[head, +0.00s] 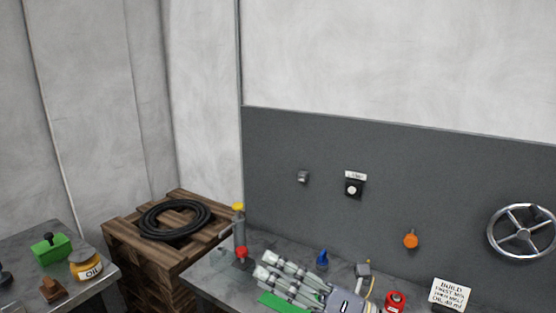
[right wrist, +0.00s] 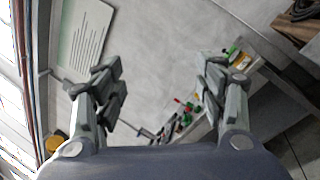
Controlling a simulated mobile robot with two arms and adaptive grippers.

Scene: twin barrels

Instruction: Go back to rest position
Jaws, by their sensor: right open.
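My right gripper (head: 265,265) reaches in from the bottom of the head view, its fingers pointing left over the grey workbench (head: 203,281). In the right wrist view its two fingers (right wrist: 158,78) are spread wide apart with nothing between them. My left gripper is not in the head view.
On the bench are a yellow-capped grey cylinder (head: 239,228), a blue cone-shaped piece (head: 322,259), a red item (head: 395,301) and a sign (head: 450,294). A handwheel (head: 522,231) is on the wall. A coiled hose (head: 174,220) lies on wooden pallets (head: 135,257). A second table (head: 22,240) holds an oil container (head: 87,265).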

